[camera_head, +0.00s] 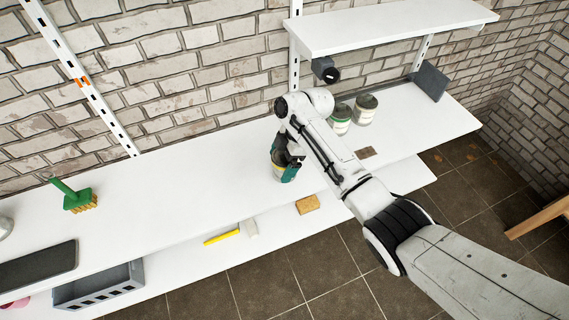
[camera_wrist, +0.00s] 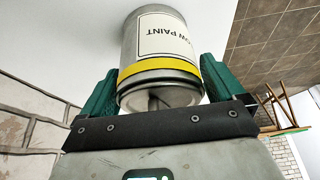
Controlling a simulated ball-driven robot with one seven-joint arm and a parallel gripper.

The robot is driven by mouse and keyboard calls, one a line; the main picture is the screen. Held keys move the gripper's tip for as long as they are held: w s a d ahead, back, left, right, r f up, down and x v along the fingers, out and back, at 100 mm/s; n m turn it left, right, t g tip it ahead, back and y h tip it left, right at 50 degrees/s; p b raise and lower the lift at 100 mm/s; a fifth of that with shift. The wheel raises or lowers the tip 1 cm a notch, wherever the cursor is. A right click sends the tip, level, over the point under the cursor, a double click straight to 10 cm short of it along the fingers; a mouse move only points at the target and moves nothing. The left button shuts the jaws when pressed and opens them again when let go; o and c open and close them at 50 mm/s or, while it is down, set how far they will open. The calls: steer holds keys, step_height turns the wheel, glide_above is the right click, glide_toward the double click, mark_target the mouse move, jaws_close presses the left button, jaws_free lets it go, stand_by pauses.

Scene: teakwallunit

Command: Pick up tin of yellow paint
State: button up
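The tin of yellow paint (camera_head: 278,168) is a grey metal can with a pale label and a yellow band. In the wrist view the tin (camera_wrist: 163,55) shows part of its label, reading "OW PAINT", upside down. My gripper (camera_head: 287,163) is over the tin near the front edge of the white shelf. In the wrist view the green fingers of my gripper (camera_wrist: 158,80) lie one on each side of the tin and appear to touch it.
Two other tins, one green-banded (camera_head: 340,120) and one grey (camera_head: 365,109), stand to the right behind my arm. A green brush (camera_head: 75,196) lies at the left. A sponge (camera_head: 307,204) and a grey crate (camera_head: 100,287) are on the lower shelf. An upper shelf (camera_head: 390,25) overhangs the right.

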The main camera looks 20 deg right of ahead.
steer(key=c, duration=1)
steer(key=shift+c, duration=0.5)
steer(key=shift+r, duration=0.15)
